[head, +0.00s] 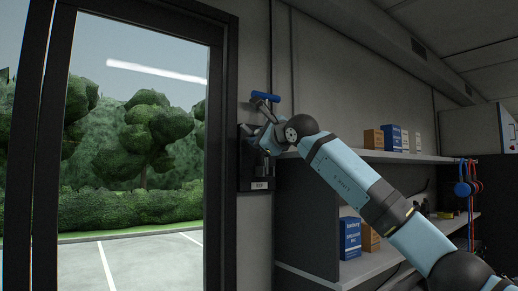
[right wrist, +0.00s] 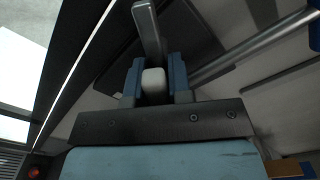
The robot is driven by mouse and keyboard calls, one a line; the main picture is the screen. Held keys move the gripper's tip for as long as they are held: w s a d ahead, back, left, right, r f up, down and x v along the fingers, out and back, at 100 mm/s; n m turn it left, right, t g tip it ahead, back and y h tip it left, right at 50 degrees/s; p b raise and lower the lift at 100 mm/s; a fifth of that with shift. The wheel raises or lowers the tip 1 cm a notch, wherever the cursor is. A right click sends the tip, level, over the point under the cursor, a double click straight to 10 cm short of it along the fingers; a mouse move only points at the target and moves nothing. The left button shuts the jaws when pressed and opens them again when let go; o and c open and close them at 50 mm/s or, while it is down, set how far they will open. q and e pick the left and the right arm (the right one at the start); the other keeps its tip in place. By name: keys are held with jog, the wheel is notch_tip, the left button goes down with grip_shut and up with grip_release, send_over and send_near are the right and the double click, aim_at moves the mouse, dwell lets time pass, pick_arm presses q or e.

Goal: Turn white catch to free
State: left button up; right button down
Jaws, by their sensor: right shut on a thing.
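My right gripper (head: 264,138) reaches a dark panel (head: 258,186) on the wall, just right of the door frame. In the right wrist view its two blue fingers (right wrist: 153,76) are shut on a pale block, which looks like the white catch (right wrist: 153,84). A grey bar (right wrist: 149,30) extends from just beyond the fingers toward the top of that view. In the head view the gripper and wrist hide the catch. A blue-gripped handle (head: 265,97) sticks out just above the gripper. My left gripper is not in view.
A dark door frame (head: 226,150) stands close on the left, with a parking lot and trees beyond. Shelves (head: 375,156) with boxes (head: 393,137) are on the right, behind and below my right arm.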

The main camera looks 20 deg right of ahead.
jog(key=m+b, duration=0.1)
jog(key=m, duration=0.1)
jog(key=shift+f+m, duration=0.2)
jog(key=shift+m, duration=0.2)
jog(key=m+b, duration=0.1)
jog(key=m, duration=0.1)
jog(key=shift+m+b, duration=0.4)
jog(key=shift+r+m+b, duration=0.1)
jog(key=shift+m+b, duration=0.2)
jog(key=shift+m, duration=0.5)
jog(key=m+b, duration=0.1)
jog(key=m, duration=0.1)
jog(key=shift+m, duration=0.4)
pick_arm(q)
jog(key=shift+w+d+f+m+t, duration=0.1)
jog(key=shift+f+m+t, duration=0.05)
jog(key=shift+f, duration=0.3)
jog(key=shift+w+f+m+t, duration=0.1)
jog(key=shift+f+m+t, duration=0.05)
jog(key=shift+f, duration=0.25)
pick_arm(e)
jog(key=shift+r+m, duration=0.1)
jog(key=shift+m, duration=0.3)
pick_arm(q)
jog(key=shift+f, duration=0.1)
pick_arm(e)
jog(key=c, duration=1.1)
grip_release()
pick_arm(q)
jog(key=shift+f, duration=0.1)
